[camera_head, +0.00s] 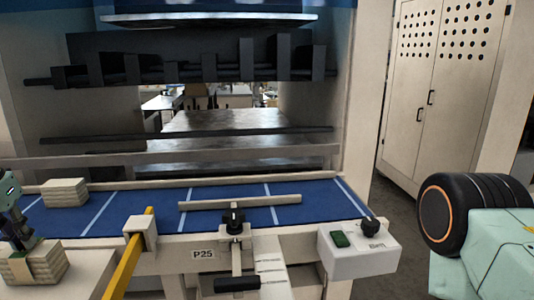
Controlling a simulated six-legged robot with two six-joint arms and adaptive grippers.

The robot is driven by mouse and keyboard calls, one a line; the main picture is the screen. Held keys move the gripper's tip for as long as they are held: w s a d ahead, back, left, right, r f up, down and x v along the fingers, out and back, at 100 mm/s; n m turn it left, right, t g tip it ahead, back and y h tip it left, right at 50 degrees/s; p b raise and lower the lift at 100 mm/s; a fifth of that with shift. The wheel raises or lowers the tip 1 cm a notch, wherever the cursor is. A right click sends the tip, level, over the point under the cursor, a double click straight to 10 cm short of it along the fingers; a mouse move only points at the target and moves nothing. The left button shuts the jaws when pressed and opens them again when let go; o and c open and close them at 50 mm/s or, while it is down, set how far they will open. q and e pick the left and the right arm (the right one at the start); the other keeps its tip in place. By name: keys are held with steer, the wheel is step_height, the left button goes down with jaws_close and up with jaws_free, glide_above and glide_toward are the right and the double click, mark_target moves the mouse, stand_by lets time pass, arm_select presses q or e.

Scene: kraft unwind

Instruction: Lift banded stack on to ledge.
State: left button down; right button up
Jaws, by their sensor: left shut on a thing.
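My left gripper (20,246) comes in at the left edge and points down. It is shut on a banded stack (47,264), a pale layered block with a tan band around it. The gripper hides part of the stack's left and top. The stack is at the near left, at a pale surface (86,281); I cannot tell whether it touches that surface. The blue ledge (150,208), marked with white lines, lies behind it. Another pale layered stack (64,193) sits on the ledge's left part. My right gripper is not in view.
A yellow bar in a pale bracket (139,228) and a black knob clamp (234,220) stand along the ledge's front. A pale strip (240,202) lies on the ledge. A control box (358,248) is at its right end. Bare blue shows between the white lines.

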arm_select(q)
steer(key=shift+f, duration=0.1)
steer(key=c, duration=1.3)
jaws_free()
